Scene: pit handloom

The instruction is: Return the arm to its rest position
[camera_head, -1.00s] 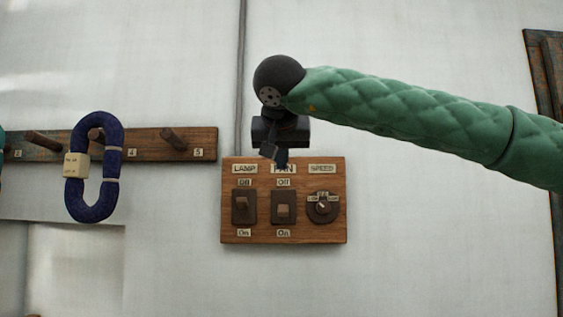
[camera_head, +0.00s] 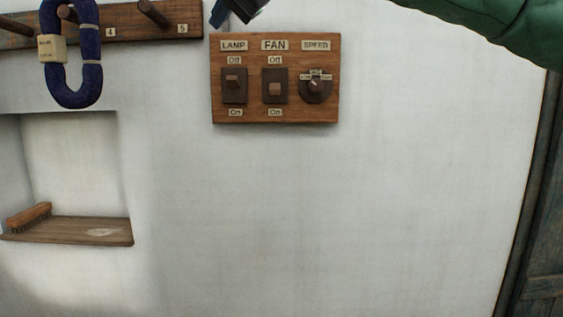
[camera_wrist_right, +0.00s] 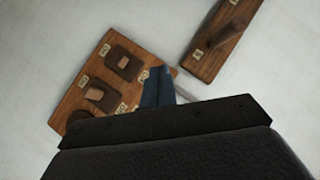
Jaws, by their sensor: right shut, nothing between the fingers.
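My right gripper (camera_head: 236,10) shows at the top edge of the head view, just above the wooden switch board (camera_head: 225,112). Its fingers are shut and hold nothing. In the right wrist view the shut fingers (camera_wrist_right: 158,86) show in front of the board's edge, apart from the switches as far as I can tell. My green right arm (camera_head: 500,22) comes in at the top right, and its middle part is out of the picture. The board carries a lamp switch (camera_head: 234,84), a fan switch (camera_head: 274,88) and a speed knob (camera_head: 315,86). My left gripper is not in view.
A peg rail (camera_head: 190,22) with a hanging blue hank (camera_head: 88,75) is at the upper left. Below it, a wall niche has a wooden shelf (camera_head: 75,230) with a brush (camera_head: 29,215). A dark door frame (camera_head: 530,240) stands at the right. The wall between is bare.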

